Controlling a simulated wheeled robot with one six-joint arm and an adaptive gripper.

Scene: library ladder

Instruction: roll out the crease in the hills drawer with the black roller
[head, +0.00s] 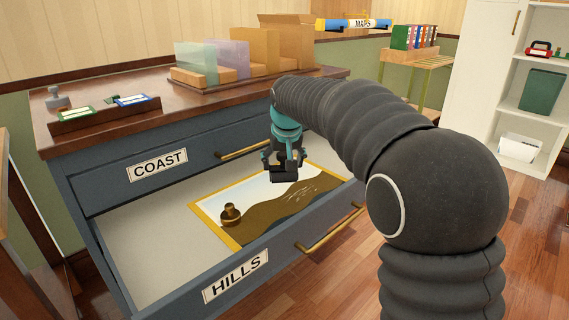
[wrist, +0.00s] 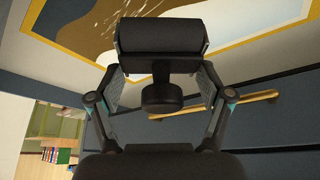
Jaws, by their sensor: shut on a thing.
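My gripper (head: 286,160) is shut on the black roller, which it holds over the open hills drawer. In the wrist view the black roller (wrist: 161,40) lies crosswise beyond my gripper (wrist: 160,95), with its round knob between the fingers. The hills drawer (head: 150,250) is pulled out and bears a HILLS label (head: 235,276). In it lies a yellow-bordered map (head: 275,200) with brown hills and a pale sky. Pale crease marks (head: 297,194) show on the brown part. I cannot tell whether the roller touches the map.
The COAST drawer (head: 150,170) above is shut, with a brass handle (head: 245,149). The hills drawer's handle (head: 330,229) sticks out in front. The cabinet top holds a stamp (head: 57,98), small framed pieces and upright dividers (head: 227,58).

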